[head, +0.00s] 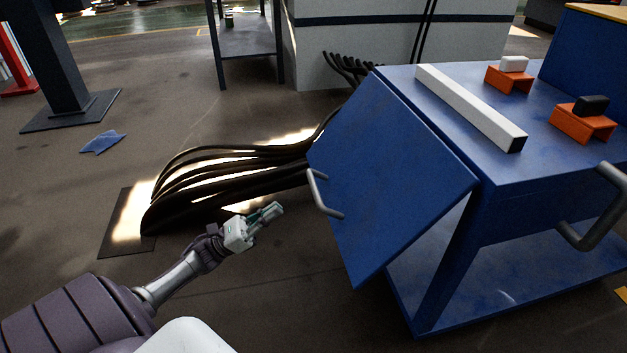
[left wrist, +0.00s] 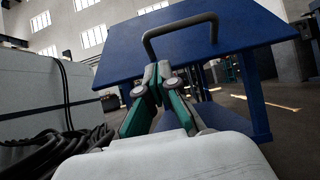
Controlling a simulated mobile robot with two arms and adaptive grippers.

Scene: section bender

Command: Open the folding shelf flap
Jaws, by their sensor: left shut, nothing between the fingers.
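The blue folding shelf flap (head: 395,180) hangs at a slant from the left edge of the blue cart top, with a grey bar handle (head: 325,196) on its outer face. My left gripper (head: 275,210) is shut and empty, to the left of the handle and apart from it in the head view. In the left wrist view, the flap (left wrist: 200,55) fills the upper middle and its handle (left wrist: 180,32) arches just beyond the closed fingertips (left wrist: 158,72). Contact between fingers and handle cannot be told there. My right gripper is not in view.
The cart top (head: 445,75) holds a pale square bar (head: 470,105) and two orange blocks (head: 583,122). A grey handle (head: 595,215) sticks out at the cart's right. Black cables (head: 230,175) run along the floor behind my left gripper.

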